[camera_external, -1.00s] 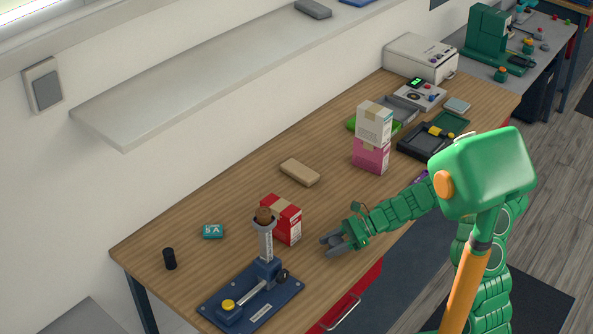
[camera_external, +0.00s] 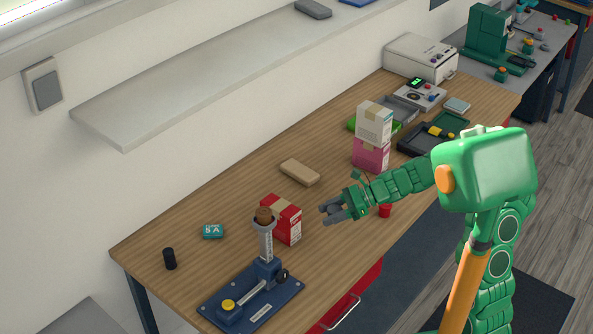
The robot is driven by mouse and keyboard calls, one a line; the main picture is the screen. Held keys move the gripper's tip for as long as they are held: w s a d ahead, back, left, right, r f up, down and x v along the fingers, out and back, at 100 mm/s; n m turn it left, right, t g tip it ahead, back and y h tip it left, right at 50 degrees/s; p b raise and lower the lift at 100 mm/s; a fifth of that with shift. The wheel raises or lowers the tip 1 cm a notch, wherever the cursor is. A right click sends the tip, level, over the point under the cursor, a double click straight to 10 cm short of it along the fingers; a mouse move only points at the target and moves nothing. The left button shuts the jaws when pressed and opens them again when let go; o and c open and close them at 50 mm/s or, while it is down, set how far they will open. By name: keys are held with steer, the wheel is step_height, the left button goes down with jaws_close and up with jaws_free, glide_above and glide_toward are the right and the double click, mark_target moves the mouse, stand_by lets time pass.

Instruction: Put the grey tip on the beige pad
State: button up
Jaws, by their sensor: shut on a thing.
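The beige pad (camera_external: 300,172) lies flat and bare on the wooden table, toward the wall. My gripper (camera_external: 328,211) is above the table, to the lower right of the pad and apart from it. It is shut on a small grey thing, which I take to be the grey tip. The thing is hard to tell apart from the grey fingers at this size. I see no other loose grey tip on the table.
A red-and-white carton (camera_external: 287,220) stands left of my gripper, near the blue fixture (camera_external: 250,297) with its upright post. Stacked cartons (camera_external: 371,153) stand right of the pad. A red cup (camera_external: 385,211) is beside my wrist. The table around the pad is clear.

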mark_target(296, 168)
steer(key=w+r+m+t, duration=0.2)
steer(key=w+r+t, duration=0.1)
steer(key=w, duration=0.8)
steer(key=w+a+r+m+t+h, duration=0.1)
steer(key=w+r+m+t, duration=0.1)
steer(key=w, duration=0.9)
steer(key=shift+r+m+t, duration=0.4)
steer(key=shift+m+t, duration=0.3)
steer(key=shift+m, duration=0.1)
steer(key=w+a+f, duration=0.1)
steer(key=w, duration=0.2)
steer(key=w+a+f, duration=0.1)
steer(key=w+f, duration=0.1)
steer(key=w+a+f, duration=0.2)
steer(key=w, duration=0.1)
steer(key=shift+w+a, duration=0.1)
steer(key=shift+w, duration=0.2)
steer(key=shift+w+a+f, duration=0.25)
steer(key=shift+w+f, duration=0.3)
steer(key=shift+f, duration=0.1)
steer(key=shift+w+a+f, duration=0.2)
steer(key=shift+w+f, duration=0.35)
steer(key=shift+f, duration=0.15)
steer(key=shift+w+a+f, duration=0.25)
steer(key=shift+w+f, duration=0.3)
steer(key=shift+f, duration=0.1)
steer(key=shift+w+a+f, duration=0.15)
steer(key=shift+w+f, duration=0.15)
steer(key=shift+f, duration=1.6)
steer(key=shift+f, duration=0.1)
